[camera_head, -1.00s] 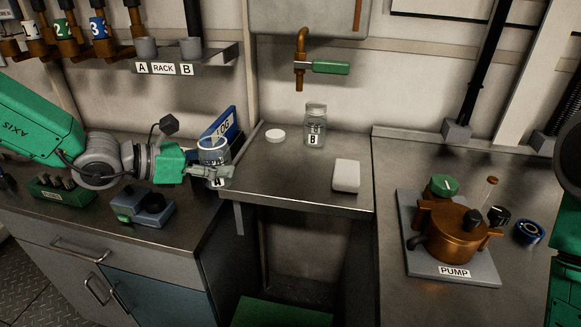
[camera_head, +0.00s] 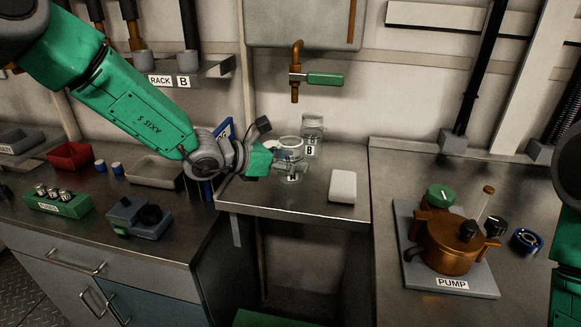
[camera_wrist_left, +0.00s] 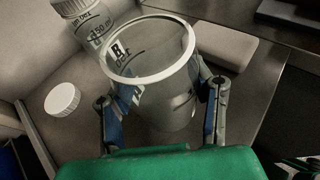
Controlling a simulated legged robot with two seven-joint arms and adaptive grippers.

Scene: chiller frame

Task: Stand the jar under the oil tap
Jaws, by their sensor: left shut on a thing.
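My left gripper (camera_head: 287,168) is shut on an open clear jar (camera_head: 291,152), upright, with a dark mark on its side. The held jar is over the steel middle counter; I cannot tell whether its base touches it. In the left wrist view the two fingers clasp the jar (camera_wrist_left: 165,95) from both sides. The oil tap (camera_head: 296,82), a copper pipe with a green handle, hangs from the wall above and behind the held jar. A second clear jar labelled B (camera_head: 313,134) stands at the back, partly hidden. My right gripper is out of view.
A white block (camera_head: 343,186) lies right of the held jar. A white lid (camera_wrist_left: 62,100) shows in the left wrist view. The copper pump (camera_head: 455,245) is on the right counter. A blue-grey device (camera_head: 138,217) and a green tray (camera_head: 58,201) are on the left counter.

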